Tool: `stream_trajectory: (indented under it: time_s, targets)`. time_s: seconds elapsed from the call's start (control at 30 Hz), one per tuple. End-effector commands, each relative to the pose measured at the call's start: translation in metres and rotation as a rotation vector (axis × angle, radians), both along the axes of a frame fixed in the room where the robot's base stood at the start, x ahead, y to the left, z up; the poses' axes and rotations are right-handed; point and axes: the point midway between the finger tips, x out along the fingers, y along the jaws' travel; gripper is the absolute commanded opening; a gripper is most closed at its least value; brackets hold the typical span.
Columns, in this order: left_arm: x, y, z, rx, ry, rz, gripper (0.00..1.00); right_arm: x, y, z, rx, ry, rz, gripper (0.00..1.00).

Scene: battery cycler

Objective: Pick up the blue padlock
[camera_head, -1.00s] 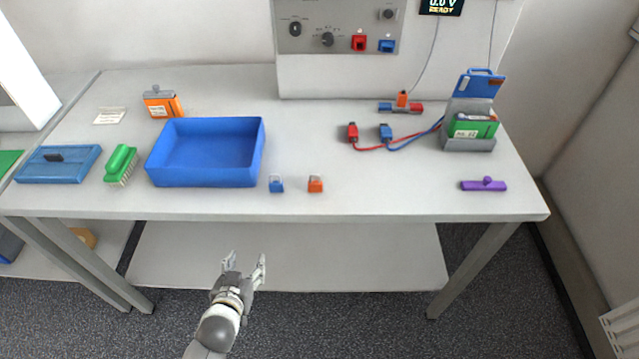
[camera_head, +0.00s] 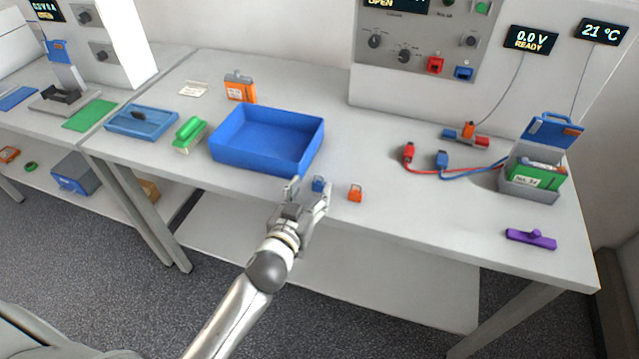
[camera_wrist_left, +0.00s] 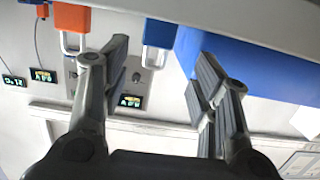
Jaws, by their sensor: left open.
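The blue padlock (camera_head: 318,184) stands near the front edge of the table, right of the blue bin. My left gripper (camera_head: 309,191) is open at the table's front edge, with its fingers either side of the padlock in the picture. In the left wrist view the blue padlock (camera_wrist_left: 159,34) shows beyond the fingers, in the gap between them (camera_wrist_left: 155,75). The fingers look short of it, and nothing is between the pads. My right gripper is in neither view.
An orange padlock (camera_head: 355,194) stands just right of the blue one. The blue bin (camera_head: 262,165) stands close behind on the left. A purple object (camera_head: 531,239) lies at the right. The table (camera_head: 430,215) is bare between the orange padlock and the purple object.

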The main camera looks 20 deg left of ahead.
Motion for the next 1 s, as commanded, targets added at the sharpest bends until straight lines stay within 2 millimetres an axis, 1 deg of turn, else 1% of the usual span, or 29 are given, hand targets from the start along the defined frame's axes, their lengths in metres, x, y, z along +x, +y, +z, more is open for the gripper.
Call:
stream_trajectory:
  time_s: [0.17,0.5,0.63,0.83,0.87,1.0]
  targets:
    - [0.009,-0.002,-0.001,0.000,0.000,-0.001,0.55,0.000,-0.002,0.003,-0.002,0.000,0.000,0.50]
    - [0.048,-0.006,-0.011,-0.001,0.001,-0.001,0.55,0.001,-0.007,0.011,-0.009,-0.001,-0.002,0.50]
    - [0.054,-0.006,-0.013,0.000,0.002,-0.002,0.55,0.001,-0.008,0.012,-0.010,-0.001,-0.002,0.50]
    - [0.054,-0.006,-0.014,0.000,0.002,-0.002,0.55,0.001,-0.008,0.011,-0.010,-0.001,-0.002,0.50]
    - [0.054,-0.006,-0.014,0.000,0.002,-0.002,0.54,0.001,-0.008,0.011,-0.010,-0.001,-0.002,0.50]
    - [0.054,-0.006,-0.014,-0.001,0.002,-0.001,0.36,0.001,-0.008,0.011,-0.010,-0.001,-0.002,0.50]
